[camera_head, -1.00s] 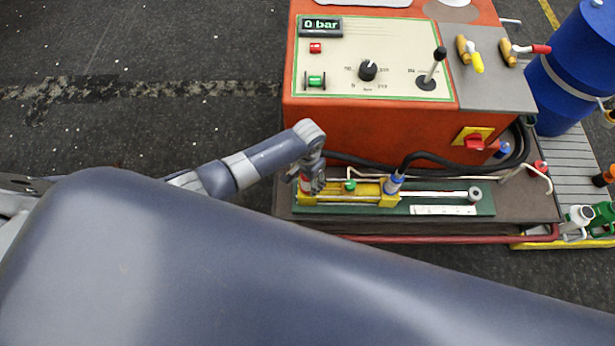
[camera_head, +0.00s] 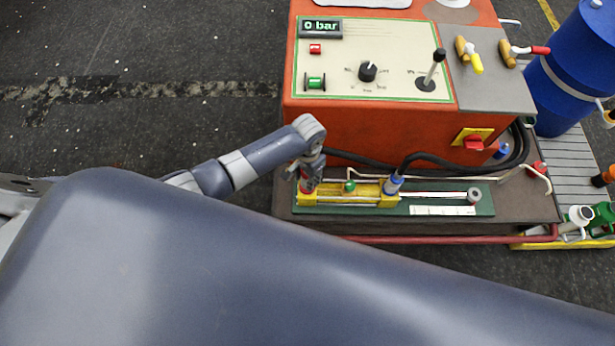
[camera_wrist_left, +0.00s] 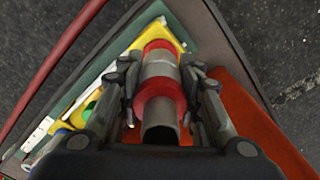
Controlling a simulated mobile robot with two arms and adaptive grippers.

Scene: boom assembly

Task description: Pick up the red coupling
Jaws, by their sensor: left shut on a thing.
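The red coupling (camera_wrist_left: 160,92) is a red and grey cylinder, in the middle of the left wrist view between my left gripper's fingers. My left gripper (camera_wrist_left: 163,83) is shut on it, one finger on each side. In the head view, the left gripper (camera_head: 309,177) is at the left end of the yellow fixture (camera_head: 372,201), and the coupling's red part (camera_head: 306,187) shows just below it. I cannot tell whether the coupling still touches the fixture. My right gripper is not in view.
A blue coupling with a black hose (camera_head: 393,185) stands at the fixture's right end. A green base plate (camera_head: 484,208) carries the fixture. The orange control panel (camera_head: 375,115) rises behind, reading 0 bar. A red rail (camera_head: 440,239) runs along the front. My large grey arm link fills the foreground.

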